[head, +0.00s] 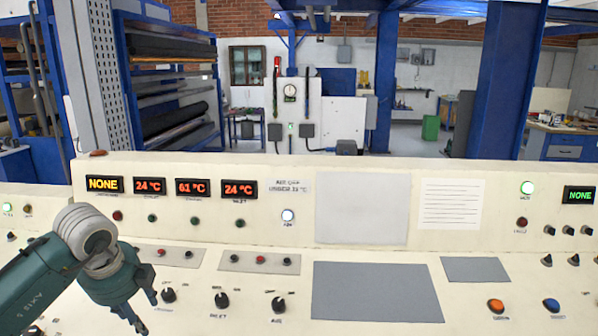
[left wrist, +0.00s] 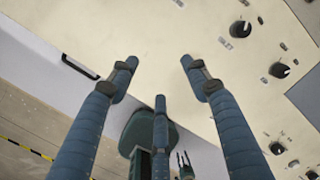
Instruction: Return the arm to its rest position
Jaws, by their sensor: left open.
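My left arm comes in from the lower left of the head view, with its teal and grey wrist over the left part of the cream control console (head: 360,242). My left gripper (head: 147,311) points down and to the right, just left of a black knob (head: 168,295). In the left wrist view, the left gripper (left wrist: 158,68) has its three blue-grey fingers spread apart with nothing between them. The console's panel (left wrist: 175,35) lies beyond the fingertips. My right gripper cannot be made out for certain.
Black knobs (head: 221,300), small buttons and lit displays (head: 149,186) cover the console. A flat grey plate (head: 376,291) lies right of the knobs. An orange button (head: 495,306) and a blue button (head: 551,305) are at the right. A blue rack with rollers (head: 175,118) stands behind.

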